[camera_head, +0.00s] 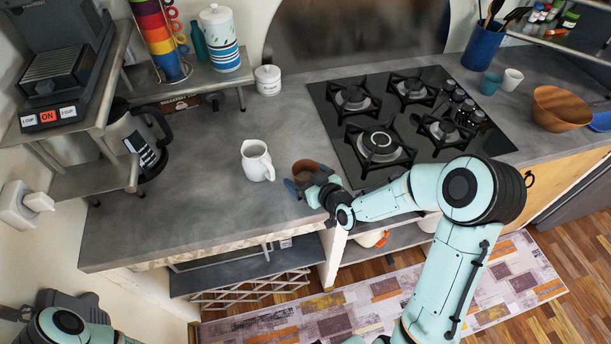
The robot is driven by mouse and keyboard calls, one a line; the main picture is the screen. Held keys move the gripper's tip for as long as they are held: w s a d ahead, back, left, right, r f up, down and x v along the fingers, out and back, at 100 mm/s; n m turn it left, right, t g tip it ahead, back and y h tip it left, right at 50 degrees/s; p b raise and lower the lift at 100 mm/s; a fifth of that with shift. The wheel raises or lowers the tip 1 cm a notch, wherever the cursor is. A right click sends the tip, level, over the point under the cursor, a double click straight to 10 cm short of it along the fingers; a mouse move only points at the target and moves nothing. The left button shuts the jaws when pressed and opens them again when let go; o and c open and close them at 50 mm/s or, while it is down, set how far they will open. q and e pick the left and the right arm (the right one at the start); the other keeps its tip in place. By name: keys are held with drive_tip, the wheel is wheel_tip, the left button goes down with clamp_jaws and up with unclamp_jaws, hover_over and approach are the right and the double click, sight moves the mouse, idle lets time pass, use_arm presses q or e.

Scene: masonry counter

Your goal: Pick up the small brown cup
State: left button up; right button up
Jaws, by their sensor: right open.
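The small brown cup (308,167) stands on the grey counter, just left of the stove. My right gripper (299,185) is open at the near side of the cup, and its fingers overlap the lower part of the cup in the picture. I cannot tell whether they touch it or whether the cup is between them. My left arm shows at the bottom left corner, away from the counter; its dark end part (18,314) is cut by the picture edge, and its jaws cannot be made out.
A white pitcher (257,161) stands close left of the cup. The black gas stove (415,150) lies to its right. The counter's front left is clear.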

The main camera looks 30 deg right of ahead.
drive_tip(key=c, duration=1.1)
